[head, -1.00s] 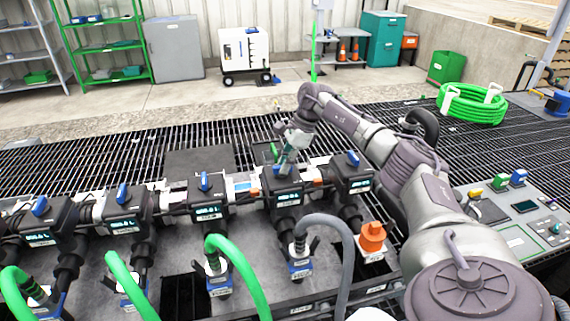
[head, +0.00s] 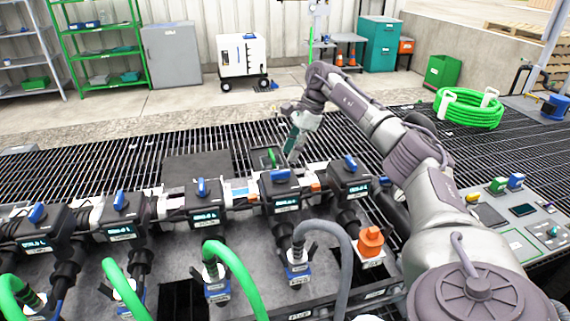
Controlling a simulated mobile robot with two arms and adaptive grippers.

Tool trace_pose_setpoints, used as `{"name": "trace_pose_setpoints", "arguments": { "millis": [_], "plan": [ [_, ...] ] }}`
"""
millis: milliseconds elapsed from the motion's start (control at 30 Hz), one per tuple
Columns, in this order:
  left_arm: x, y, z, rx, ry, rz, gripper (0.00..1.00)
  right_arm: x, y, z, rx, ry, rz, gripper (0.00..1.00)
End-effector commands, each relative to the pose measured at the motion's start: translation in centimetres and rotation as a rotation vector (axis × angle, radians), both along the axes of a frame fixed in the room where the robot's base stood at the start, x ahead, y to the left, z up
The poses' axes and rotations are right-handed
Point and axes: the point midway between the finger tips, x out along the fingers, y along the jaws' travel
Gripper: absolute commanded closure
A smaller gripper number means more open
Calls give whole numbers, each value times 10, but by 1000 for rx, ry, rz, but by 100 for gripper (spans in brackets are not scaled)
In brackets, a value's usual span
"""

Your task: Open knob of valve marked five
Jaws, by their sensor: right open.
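A row of black valve blocks with blue knobs runs across the manifold. From left to right the knobs are the first (head: 37,213), second (head: 120,200), third (head: 202,187), fourth (head: 280,175) and fifth (head: 350,163). The valve labels are too small to read, so I cannot tell which is marked five. The fourth knob lies crosswise; the third looks turned lengthwise. My right gripper (head: 291,149) points down, open and empty, just above and behind the fourth valve, apart from its knob. My left gripper is not in view.
Green hoses (head: 238,268) and a grey hose (head: 335,240) arch up in front of the valves. An orange fitting (head: 371,240) stands at the front right. A control panel (head: 520,225) is at the right. A green hose coil (head: 470,108) lies on the grating behind.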

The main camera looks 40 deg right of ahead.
Motion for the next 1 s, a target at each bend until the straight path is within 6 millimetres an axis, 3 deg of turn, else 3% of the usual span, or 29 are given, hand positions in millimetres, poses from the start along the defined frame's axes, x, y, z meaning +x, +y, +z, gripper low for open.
{"name": "trace_pose_setpoints", "arguments": {
  "millis": [100,300,1000],
  "plan": [
    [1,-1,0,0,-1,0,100,-4,-9,23,0,-4,-2,59],
    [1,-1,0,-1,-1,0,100,-8,-17,44,-1,-1,-2,59],
    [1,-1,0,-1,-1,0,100,-10,-18,48,-1,0,0,59]
  ]
}}
